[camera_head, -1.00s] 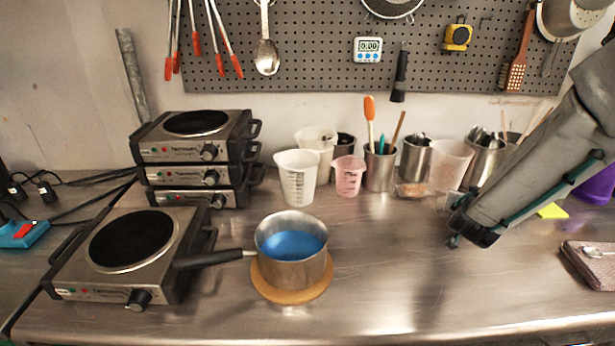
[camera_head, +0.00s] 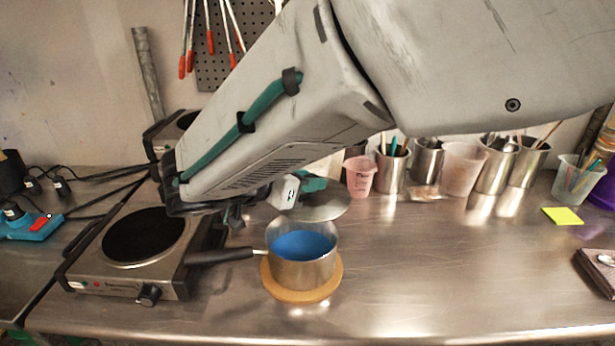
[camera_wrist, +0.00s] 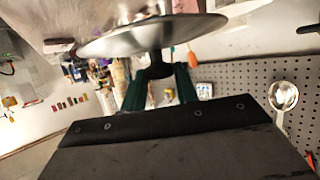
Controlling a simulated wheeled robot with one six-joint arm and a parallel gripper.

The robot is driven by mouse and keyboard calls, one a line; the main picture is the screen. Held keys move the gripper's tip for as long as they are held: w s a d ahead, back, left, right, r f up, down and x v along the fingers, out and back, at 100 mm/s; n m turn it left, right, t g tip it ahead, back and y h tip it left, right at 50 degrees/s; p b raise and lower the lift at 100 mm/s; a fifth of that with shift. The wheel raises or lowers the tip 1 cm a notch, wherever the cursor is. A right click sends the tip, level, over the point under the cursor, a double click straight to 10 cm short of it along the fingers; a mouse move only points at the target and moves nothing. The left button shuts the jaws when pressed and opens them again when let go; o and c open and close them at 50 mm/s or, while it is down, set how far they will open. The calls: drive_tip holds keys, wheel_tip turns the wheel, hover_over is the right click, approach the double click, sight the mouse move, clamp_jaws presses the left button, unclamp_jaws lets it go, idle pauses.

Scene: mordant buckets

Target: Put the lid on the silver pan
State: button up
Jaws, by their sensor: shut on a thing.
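The silver pan (camera_head: 304,258) stands upright on a round wooden board, with blue liquid inside and its dark handle pointing left. The lid (camera_head: 325,204), a round metal disc, is held just behind and above the pan's far rim, apart from the pan as far as I can tell. In the wrist view the lid (camera_wrist: 155,37) shows edge-on with a dark knob. My gripper (camera_wrist: 160,75) is shut on that knob, its green fingers on either side. In the head view my arm hides much of the gripper.
A hot plate (camera_head: 130,250) stands left of the pan, close to its handle. Stacked hot plates are mostly hidden behind my arm. A pink cup (camera_head: 360,177) and metal containers (camera_head: 392,172) line the wall.

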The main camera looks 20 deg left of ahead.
sight(295, 219)
drive_tip(key=shift+s+a, duration=0.3)
drive_tip(key=shift+s, duration=0.25)
drive_tip(key=shift+s+a, duration=0.3)
drive_tip(key=shift+s, duration=0.25)
drive_tip(key=shift+f, duration=2.85)
drive_tip(key=shift+s+f, duration=0.1)
drive_tip(key=shift+f, duration=0.75)
drive_tip(key=o, duration=1.1)
drive_tip(key=shift+o, duration=0.2)
drive_tip(key=v, duration=0.8)
